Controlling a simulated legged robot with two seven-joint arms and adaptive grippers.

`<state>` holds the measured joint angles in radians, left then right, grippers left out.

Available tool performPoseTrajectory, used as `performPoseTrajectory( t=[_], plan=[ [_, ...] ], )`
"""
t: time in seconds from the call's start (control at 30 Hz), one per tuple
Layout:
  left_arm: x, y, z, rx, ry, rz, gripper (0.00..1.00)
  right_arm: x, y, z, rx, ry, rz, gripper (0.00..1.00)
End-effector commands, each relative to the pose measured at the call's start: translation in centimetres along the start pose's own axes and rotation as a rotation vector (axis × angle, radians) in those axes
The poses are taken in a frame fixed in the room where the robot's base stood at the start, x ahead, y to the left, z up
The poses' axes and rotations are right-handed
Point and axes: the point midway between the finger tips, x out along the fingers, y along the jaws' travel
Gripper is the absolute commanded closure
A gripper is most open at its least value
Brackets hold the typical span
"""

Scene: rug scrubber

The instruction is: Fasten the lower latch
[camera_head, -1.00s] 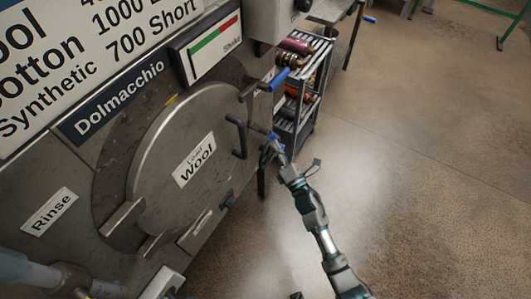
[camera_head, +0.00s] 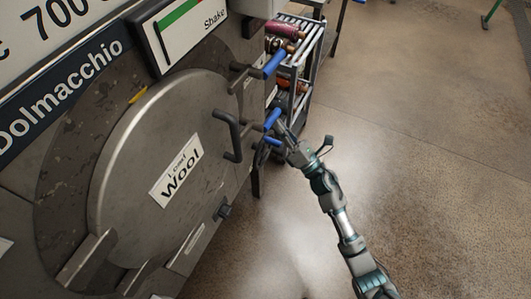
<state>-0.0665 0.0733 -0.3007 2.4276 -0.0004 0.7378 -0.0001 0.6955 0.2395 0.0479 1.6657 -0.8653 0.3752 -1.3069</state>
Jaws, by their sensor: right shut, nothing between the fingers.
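The round grey door (camera_head: 150,185) with a "Load Wool" label is flush against the machine front. A dark U-shaped handle (camera_head: 232,138) sticks out at its right edge. The upper latch has a blue grip (camera_head: 274,64) that points out to the right. The lower latch's blue grip (camera_head: 272,118) is below it, close to the door handle. My right gripper (camera_head: 280,130) is shut and empty, just right of and below the lower grip; whether it touches cannot be told. It partly hides the area behind that grip. My left gripper is not in view.
A grey shelf cart (camera_head: 305,75) with several spools stands behind the latches. A small dark knob (camera_head: 222,212) sticks out below the door's right side. The concrete floor (camera_head: 430,150) on the right is open.

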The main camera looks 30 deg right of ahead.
Motion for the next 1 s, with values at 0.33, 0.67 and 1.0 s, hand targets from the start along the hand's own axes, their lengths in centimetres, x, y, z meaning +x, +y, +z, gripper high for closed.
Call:
performPoseTrajectory(
  t=[0.33, 0.67, 1.0],
  plan=[
    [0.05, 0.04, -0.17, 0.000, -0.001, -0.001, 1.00, 0.55, -0.09, 0.84, 0.000, 0.000, -0.001, 1.00],
    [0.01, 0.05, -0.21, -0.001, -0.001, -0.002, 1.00, 0.61, -0.12, 0.93, 0.001, 0.000, -0.001, 1.00],
    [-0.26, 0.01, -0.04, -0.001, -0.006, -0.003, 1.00, 0.43, -0.31, 0.73, 0.001, 0.001, -0.002, 1.00]
  ],
)
